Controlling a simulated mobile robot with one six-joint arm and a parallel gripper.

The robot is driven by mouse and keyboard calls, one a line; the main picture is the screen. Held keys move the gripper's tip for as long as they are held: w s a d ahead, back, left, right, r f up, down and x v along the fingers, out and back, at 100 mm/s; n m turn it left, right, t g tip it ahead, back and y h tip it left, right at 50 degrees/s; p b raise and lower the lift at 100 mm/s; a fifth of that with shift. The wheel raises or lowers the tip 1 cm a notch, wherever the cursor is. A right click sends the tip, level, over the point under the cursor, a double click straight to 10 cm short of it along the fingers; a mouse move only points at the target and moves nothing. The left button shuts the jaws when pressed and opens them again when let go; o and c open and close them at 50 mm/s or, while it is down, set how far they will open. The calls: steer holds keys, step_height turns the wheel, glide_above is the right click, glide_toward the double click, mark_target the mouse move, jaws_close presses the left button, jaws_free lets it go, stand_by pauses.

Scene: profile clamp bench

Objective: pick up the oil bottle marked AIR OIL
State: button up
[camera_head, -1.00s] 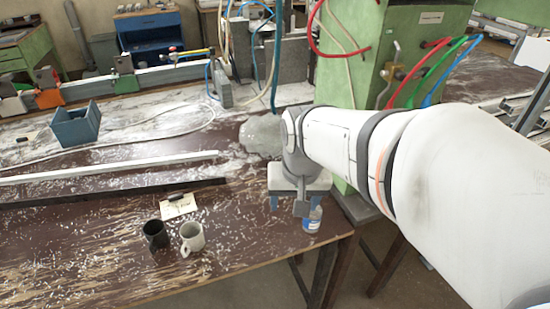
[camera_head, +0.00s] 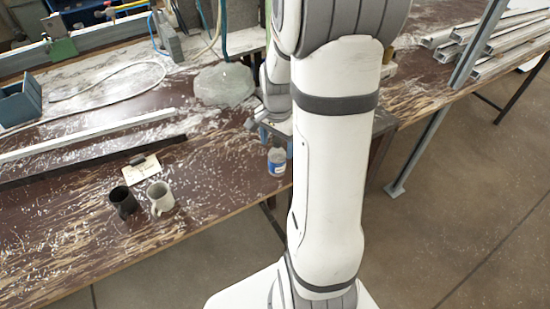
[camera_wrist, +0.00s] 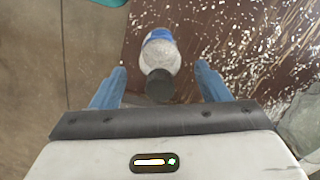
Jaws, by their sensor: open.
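The oil bottle (camera_head: 277,161) stands upright near the table's right edge, with a clear upper body and a blue and white lower part. Any marking on it is too small to read. In the wrist view the bottle (camera_wrist: 161,52) shows from above, its dark cap toward me. My gripper (camera_wrist: 160,67) is open, with one blue finger on each side of the bottle and visible gaps to both. In the head view my gripper (camera_head: 275,138) is just above and behind the bottle, partly hidden by my arm.
A black mug (camera_head: 123,201) and a light mug (camera_head: 160,197) stand left of the bottle, near a paper card (camera_head: 141,169). Long bars lie farther left. A grey translucent lump (camera_head: 224,85) sits behind. The floor is open beyond the table's edge.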

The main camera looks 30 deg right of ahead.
step_height(320, 180, down, 2)
steer(key=shift+f, duration=0.2)
steer(key=c, duration=1.4)
